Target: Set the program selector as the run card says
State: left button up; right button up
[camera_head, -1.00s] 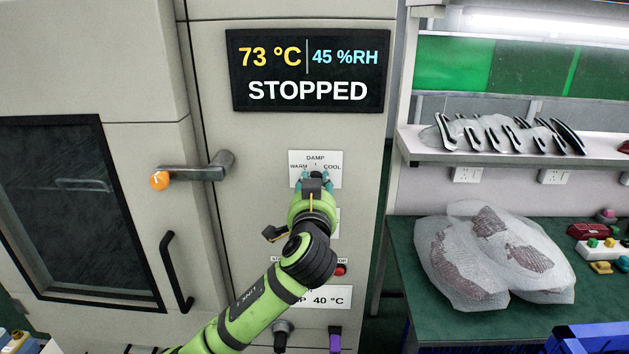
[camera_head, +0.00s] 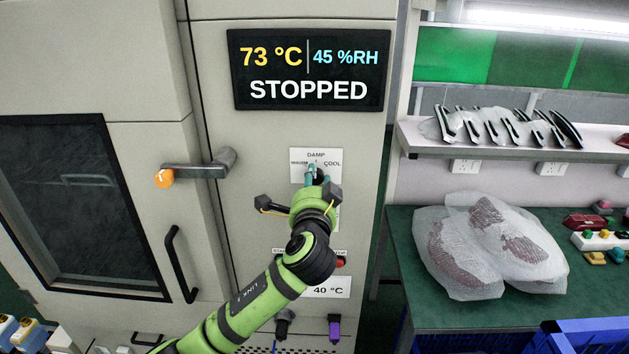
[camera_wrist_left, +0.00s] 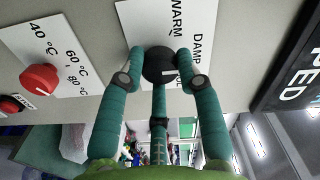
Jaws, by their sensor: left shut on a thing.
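The program selector is a round black knob (camera_wrist_left: 158,66) on a white plate (camera_head: 328,155) marked WARM, DAMP and COOL. My left gripper (camera_head: 317,175) is shut on this knob, its teal fingers around it in the left wrist view (camera_wrist_left: 160,82). A short white mark shows on the knob's face; which word it points at I cannot tell. A white card (camera_head: 333,287) lower on the panel reads 40 °C, its left part hidden behind my left arm. My right gripper is not in view.
The display (camera_head: 308,70) reads 73 °C, 45 %RH, STOPPED. A red knob (camera_wrist_left: 39,77) sits beside 40, 60 and 80 °C marks. A door handle (camera_head: 200,170) juts out left of the panel. Wrapped parts (camera_head: 490,245) lie on the green bench at right.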

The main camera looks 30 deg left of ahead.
pick_arm(q)
jog(key=shift+r, duration=0.35)
jog(key=o, duration=1.1)
jog(key=shift+w, duration=0.1)
jog(key=shift+o, duration=0.2)
jog(key=shift+d+f, duration=0.15)
jog(key=v, duration=1.2)
